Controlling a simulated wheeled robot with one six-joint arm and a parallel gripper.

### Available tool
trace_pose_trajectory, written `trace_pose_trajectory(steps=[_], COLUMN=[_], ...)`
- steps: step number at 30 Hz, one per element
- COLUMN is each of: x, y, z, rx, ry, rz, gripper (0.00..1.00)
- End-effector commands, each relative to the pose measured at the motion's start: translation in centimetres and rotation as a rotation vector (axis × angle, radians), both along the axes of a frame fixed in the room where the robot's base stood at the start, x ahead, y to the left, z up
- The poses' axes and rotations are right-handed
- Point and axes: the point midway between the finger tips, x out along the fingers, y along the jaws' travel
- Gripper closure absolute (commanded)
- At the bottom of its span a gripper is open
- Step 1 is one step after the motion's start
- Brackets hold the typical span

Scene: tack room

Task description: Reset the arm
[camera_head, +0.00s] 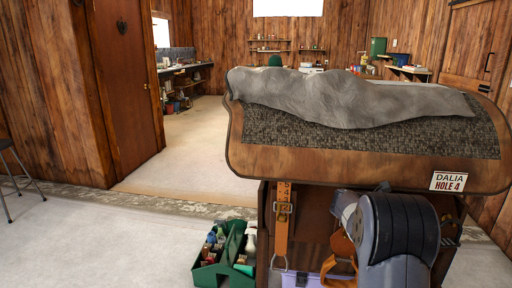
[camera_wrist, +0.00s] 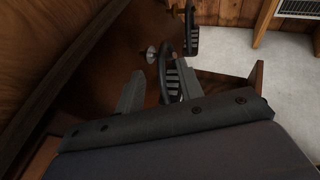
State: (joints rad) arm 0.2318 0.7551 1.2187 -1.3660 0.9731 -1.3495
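My arm (camera_head: 400,232) shows in the head view as a grey and black rounded mass at the lower right, folded in front of the wooden saddle stand. My gripper (camera_wrist: 163,68) shows in the wrist view, where two grey fingers stand apart. I see no object held between them. Dark ridged parts lie between and beyond the fingers, and I cannot tell what they all belong to. In the head view the fingertips cannot be made out clearly. The wooden stand (camera_head: 240,155) carries a dark woven pad (camera_head: 350,135) and a crumpled grey cloth (camera_head: 340,98).
A strap with a buckle (camera_head: 282,225) hangs on the stand's front beside my arm. A green caddy of bottles (camera_head: 225,270) sits on the floor left of the stand. A stool (camera_head: 18,180) stands at far left. Open floor (camera_head: 190,150) runs toward the back workbench.

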Motion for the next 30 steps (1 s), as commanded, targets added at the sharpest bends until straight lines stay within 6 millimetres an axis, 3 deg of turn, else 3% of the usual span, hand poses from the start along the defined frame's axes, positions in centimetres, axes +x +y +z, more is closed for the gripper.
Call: trace_pose_trajectory(steps=[15, 30], x=[1.9, 2.1], y=[-5.8, -6.4], z=[-2.8, -3.3], rx=[0.002, 0.007], ry=[0.003, 0.005], rz=[0.002, 0.003], gripper=[0.64, 0.64])
